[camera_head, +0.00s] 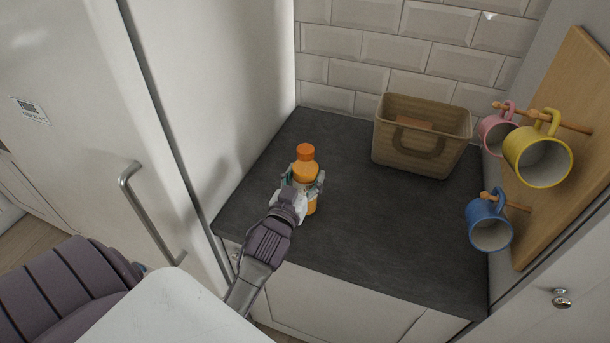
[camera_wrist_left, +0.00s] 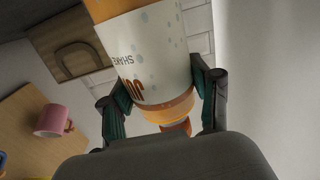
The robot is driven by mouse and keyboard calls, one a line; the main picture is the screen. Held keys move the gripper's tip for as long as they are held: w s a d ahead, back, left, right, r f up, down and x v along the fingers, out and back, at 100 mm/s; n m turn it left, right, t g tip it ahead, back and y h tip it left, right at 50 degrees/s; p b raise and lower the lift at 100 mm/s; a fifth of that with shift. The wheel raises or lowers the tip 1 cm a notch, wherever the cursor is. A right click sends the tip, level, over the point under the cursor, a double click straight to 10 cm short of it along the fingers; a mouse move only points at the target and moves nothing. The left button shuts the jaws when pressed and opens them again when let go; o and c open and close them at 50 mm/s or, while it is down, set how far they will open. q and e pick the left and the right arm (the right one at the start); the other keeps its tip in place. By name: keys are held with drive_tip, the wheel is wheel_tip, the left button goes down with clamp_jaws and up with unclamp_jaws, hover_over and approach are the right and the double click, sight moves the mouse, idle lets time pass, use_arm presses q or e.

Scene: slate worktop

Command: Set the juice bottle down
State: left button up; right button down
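The juice bottle (camera_head: 306,171) is orange with an orange cap and stands upright near the left part of the slate worktop (camera_head: 350,240). My left gripper (camera_head: 304,183) is shut on it, with a finger on either side of its body. In the left wrist view the bottle (camera_wrist_left: 152,55) fills the space between the fingers of the gripper (camera_wrist_left: 158,90), its pale label facing the camera. Whether its base touches the worktop or hangs just above it, I cannot tell. My right gripper is in neither view.
A woven basket (camera_head: 418,157) stands at the back right of the worktop. Pink (camera_head: 494,137), yellow (camera_head: 541,160) and blue (camera_head: 490,231) mugs hang on a wooden board at the right. A fridge (camera_head: 75,95) borders the left. The worktop's middle and front right are clear.

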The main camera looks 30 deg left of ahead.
use_arm(q)
drive_tip(key=o, duration=0.4)
drive_tip(key=shift+w, duration=0.1)
drive_tip(key=shift+o, duration=0.2)
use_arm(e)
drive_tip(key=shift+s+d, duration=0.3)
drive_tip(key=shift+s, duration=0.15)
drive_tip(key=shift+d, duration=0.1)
use_arm(q)
drive_tip(key=shift+r, duration=0.25)
drive_tip(key=shift+s+d+f, duration=0.1)
drive_tip(key=shift+s+f, duration=0.1)
drive_tip(key=shift+s, duration=0.15)
drive_tip(key=b+v, duration=0.2)
drive_tip(key=v, duration=0.9)
drive_tip(key=shift+s+b, duration=0.15)
drive_tip(key=shift+b, duration=0.2)
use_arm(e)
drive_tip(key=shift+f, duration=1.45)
